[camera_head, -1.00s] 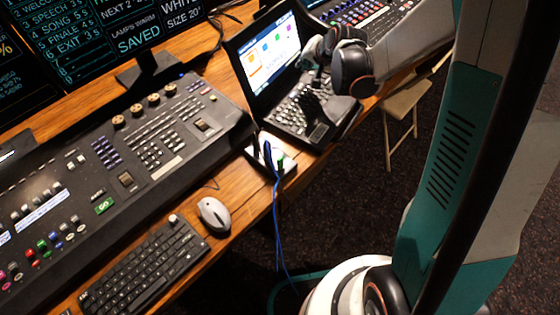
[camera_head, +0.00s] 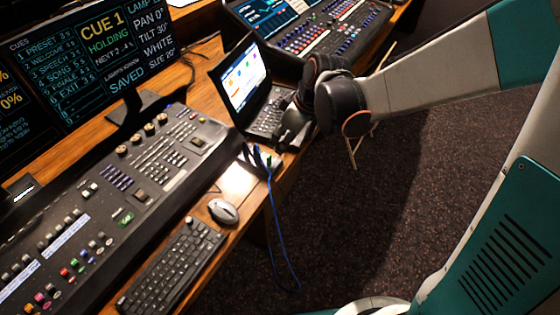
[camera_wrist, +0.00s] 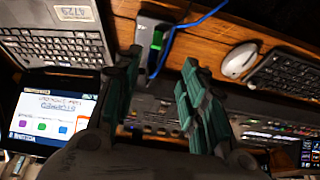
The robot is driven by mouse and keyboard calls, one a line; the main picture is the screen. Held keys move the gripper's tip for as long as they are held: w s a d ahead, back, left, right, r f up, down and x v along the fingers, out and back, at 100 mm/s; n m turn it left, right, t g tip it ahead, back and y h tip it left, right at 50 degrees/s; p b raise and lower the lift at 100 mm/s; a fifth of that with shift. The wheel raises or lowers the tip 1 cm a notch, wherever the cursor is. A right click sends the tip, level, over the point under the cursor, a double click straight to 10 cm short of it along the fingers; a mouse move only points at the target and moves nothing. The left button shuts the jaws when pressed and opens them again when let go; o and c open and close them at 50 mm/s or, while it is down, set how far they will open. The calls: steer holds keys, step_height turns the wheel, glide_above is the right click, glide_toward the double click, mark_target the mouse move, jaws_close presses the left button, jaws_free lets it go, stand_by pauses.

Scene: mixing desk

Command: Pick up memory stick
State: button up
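A small hub (camera_wrist: 147,28) at the desk edge holds a green stick (camera_wrist: 157,40), probably the memory stick, and a blue cable (camera_wrist: 190,24) is beside it. In the head view the green stick (camera_head: 270,161) is tiny, next to the blue plug, just below and left of my gripper (camera_head: 286,139). In the wrist view my gripper (camera_wrist: 156,92) has its two teal-padded fingers apart, with nothing seen between them. The hub end lies near the left finger; I cannot tell whether they touch.
The laptop (camera_head: 243,80) stands close behind my gripper. The mouse (camera_head: 223,211), keyboard (camera_head: 175,265) and mixing desk (camera_head: 120,190) lie to the left. The blue cable hangs off the desk edge. The floor (camera_head: 400,180) right of the desk looks mostly clear.

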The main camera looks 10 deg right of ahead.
mark_target(269, 156)
steer(key=b+x, duration=0.2)
steer(key=x, duration=0.6)
steer(key=shift+w+a+f+b, duration=0.1)
steer(key=shift+w+b, duration=0.05)
steer(key=shift+b, duration=0.15)
steer(key=b+x, duration=0.2)
steer(key=x, duration=0.3)
steer(key=shift+w, duration=0.2)
steer(key=c, duration=0.8)
